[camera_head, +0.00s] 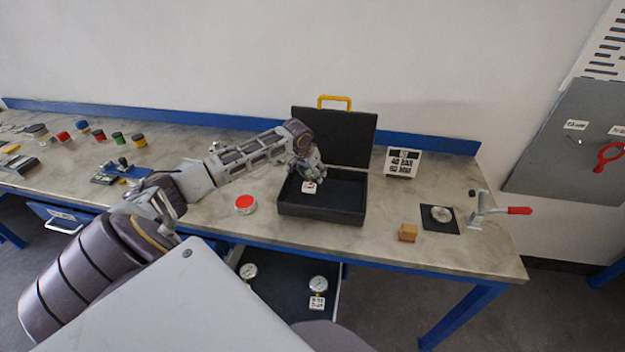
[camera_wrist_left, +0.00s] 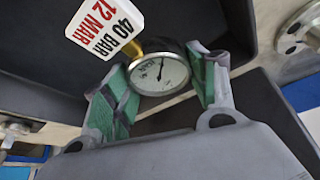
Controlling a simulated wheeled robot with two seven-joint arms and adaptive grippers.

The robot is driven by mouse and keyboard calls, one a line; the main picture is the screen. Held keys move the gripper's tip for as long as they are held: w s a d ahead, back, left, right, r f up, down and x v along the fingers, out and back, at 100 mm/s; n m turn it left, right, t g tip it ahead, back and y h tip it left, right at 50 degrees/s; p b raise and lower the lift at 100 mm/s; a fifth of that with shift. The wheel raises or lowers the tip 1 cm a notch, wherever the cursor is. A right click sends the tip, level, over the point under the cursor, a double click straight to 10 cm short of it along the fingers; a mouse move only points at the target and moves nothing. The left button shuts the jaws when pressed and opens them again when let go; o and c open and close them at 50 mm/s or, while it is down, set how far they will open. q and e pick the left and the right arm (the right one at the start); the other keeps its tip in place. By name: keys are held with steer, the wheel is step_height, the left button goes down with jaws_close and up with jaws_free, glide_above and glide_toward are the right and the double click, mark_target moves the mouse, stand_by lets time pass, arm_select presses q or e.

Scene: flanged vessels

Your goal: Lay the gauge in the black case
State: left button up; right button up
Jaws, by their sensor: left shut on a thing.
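The black case (camera_head: 320,214) stands open on the bench, its lid (camera_head: 345,135) raised at the back with a yellow handle. My left gripper (camera_head: 307,178) is over the left part of the case. In the left wrist view its green-padded fingers are shut on a round gauge (camera_wrist_left: 160,74) with a white dial and brass stem. A red and white tag (camera_wrist_left: 105,27) reading "40 BAR 12 MAR" hangs by the gauge; it also shows in the head view (camera_head: 309,187). The gripper mostly hides the gauge in the head view. I cannot tell whether the gauge touches the case floor.
A red-topped round tin (camera_head: 245,204) stands left of the case. Below, an open drawer (camera_head: 285,297) holds two gauges.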

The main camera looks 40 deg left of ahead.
mark_target(312, 178)
arm_select(q)
steer(key=shift+f, duration=1.75)
steer(key=shift+f, duration=0.1)
steer(key=o, duration=1.2)
steer(key=shift+v, duration=6.1)
steer(key=shift+w, duration=0.1)
